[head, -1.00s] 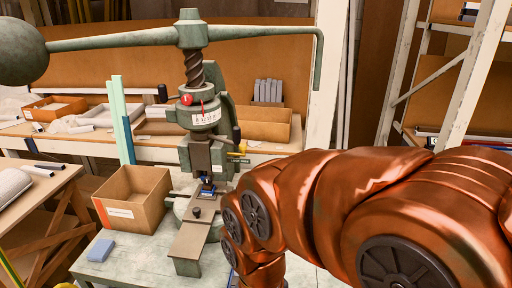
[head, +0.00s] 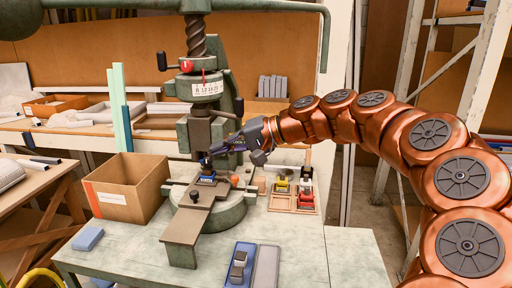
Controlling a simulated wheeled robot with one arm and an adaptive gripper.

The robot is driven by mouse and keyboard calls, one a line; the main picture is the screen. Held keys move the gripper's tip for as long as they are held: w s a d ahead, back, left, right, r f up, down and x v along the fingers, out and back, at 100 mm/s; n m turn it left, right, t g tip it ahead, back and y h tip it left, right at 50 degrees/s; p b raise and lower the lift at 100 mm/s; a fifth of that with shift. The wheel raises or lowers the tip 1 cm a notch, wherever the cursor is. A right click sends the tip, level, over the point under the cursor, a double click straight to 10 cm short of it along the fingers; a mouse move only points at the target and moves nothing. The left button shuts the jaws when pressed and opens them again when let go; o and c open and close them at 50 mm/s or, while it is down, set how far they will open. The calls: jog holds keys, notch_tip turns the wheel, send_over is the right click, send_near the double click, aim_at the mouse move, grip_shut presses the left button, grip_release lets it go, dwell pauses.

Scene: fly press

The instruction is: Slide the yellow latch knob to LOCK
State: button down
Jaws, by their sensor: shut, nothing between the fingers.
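The green fly press (head: 206,135) stands on the bench with its screw and ram above a round base. My gripper (head: 214,153) reaches in from the right, in front of the press's right side at ram height. Its dark fingers point left and look closed, with nothing seen between them. I cannot make out the yellow latch knob; my gripper covers that side of the ram. Whether the fingers touch the press or the knob, I cannot tell.
A blue piece (head: 207,178) sits under the ram. A cardboard box (head: 126,190) stands left. A parts tray (head: 306,210) with yellow and red items lies right of the press. A blue-grey device (head: 240,264) lies in front. The press's long handle bar (head: 275,7) spans the top.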

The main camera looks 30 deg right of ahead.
jog(key=d+f+m+t+h+b, duration=0.1)
jog(key=d+m+t+b, duration=0.1)
jog(key=d, duration=1)
jog(key=w+d+f+m+t+h+b, duration=0.1)
jog(key=d+m+t, duration=0.3)
jog(key=d, duration=0.8)
jog(key=shift+d+f+m+t+h+b, duration=0.15)
jog(key=shift+f+m+t+h+b, duration=0.25)
jog(key=shift+h, duration=0.2)
jog(key=shift+w, duration=0.15)
jog(key=p+x, duration=0.1)
jog(key=x, duration=1.3)
jog(key=shift+p, duration=0.4)
